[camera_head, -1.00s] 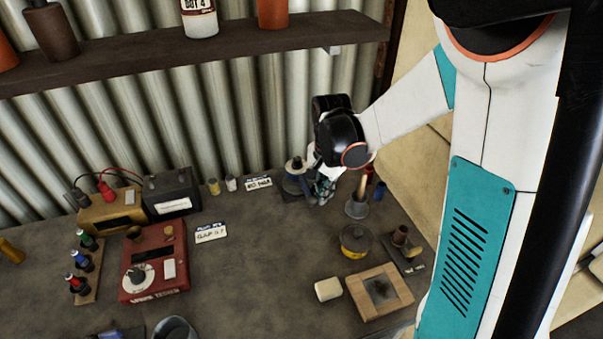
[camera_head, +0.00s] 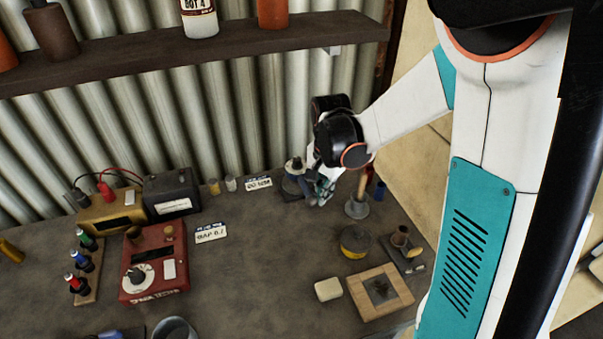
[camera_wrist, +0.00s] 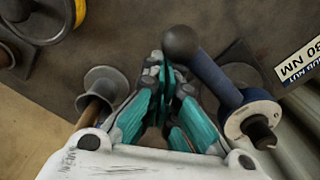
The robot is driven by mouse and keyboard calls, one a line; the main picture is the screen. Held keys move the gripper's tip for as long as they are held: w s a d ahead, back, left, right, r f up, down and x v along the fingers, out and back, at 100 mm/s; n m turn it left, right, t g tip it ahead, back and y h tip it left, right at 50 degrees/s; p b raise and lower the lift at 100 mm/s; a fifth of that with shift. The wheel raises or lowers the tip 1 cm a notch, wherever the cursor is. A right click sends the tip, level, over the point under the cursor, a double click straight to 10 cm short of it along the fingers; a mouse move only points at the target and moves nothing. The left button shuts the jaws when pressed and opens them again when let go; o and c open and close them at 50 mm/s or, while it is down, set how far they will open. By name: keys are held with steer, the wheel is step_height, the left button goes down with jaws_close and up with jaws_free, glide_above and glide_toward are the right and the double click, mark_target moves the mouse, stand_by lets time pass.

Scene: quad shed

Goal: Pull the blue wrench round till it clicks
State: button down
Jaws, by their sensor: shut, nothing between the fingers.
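The blue wrench (camera_wrist: 212,76) has a dark ball at its free end and a blue-and-white collar at its pivot on a dark base. In the wrist view its arm slants from the ball at top centre down to the collar at right.
A flanged post with a wooden handle (camera_head: 358,207) stands close right of my gripper. A "30 NM" card (camera_wrist: 300,62) lies by the wrench. A round tin (camera_head: 355,243) and wooden frame (camera_head: 360,305) are nearer.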

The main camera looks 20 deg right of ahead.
mark_target(314, 197)
steer(key=shift+s+a, duration=0.15)
steer(key=shift+a, duration=0.8)
steer(key=shift+s+a, duration=0.1)
steer(key=shift+a, duration=0.45)
stand_by(0.8)
